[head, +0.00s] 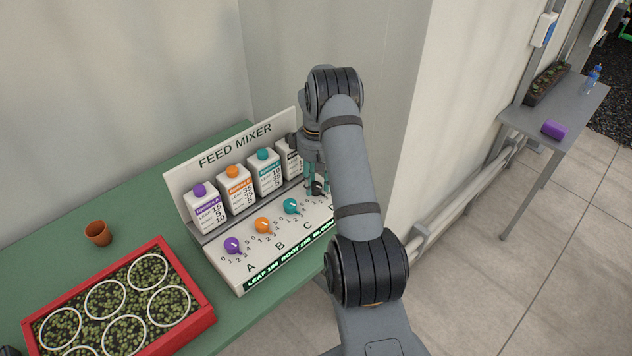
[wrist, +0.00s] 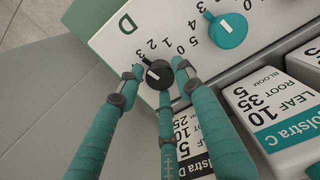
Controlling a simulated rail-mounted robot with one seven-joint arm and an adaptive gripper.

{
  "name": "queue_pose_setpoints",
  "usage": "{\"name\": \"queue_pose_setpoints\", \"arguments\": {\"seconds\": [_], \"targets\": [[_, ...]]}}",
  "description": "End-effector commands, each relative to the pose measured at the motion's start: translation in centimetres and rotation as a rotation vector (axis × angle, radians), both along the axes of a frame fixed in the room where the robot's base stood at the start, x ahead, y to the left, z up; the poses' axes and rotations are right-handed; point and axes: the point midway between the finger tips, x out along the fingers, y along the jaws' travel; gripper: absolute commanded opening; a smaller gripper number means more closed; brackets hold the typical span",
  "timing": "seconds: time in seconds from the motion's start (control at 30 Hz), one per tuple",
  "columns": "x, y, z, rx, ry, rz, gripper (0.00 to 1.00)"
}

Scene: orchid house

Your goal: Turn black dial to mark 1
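The black dial (wrist: 158,74) sits at letter D on the white feed mixer panel (head: 254,268). In the wrist view a short white line shows on its top. Its small numbers, 3, 2 and 1 among them, lie along its upper side; I cannot tell exactly which one it points at. My gripper (wrist: 158,78) has its teal fingers around the dial, one on each side and one below in the picture. Small gaps show between the side fingertips and the dial.
Purple (head: 232,245), orange (head: 263,225) and teal (head: 291,206) dials stand in a row to the left. Labelled bottles (head: 208,212) stand behind them. A red tray (head: 205,316) and a brown pot (head: 98,233) are on the green bench (head: 150,206). A wall rises close behind.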

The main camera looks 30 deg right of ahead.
Motion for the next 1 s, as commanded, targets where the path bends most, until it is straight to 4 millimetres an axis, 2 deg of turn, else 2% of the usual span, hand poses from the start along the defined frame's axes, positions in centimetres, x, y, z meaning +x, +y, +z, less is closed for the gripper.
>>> {"name": "queue_pose_setpoints", "arguments": {"seconds": [0.5, 0.77, 1.0], "targets": [[0.00, 0.00, 0.03, 0.000, 0.000, 0.000, 0.04], [0.03, 0.00, -0.07, 0.000, -0.001, -0.026, 0.04], [0.06, 0.04, -0.25, 0.000, -0.002, -0.146, 0.04]]}}
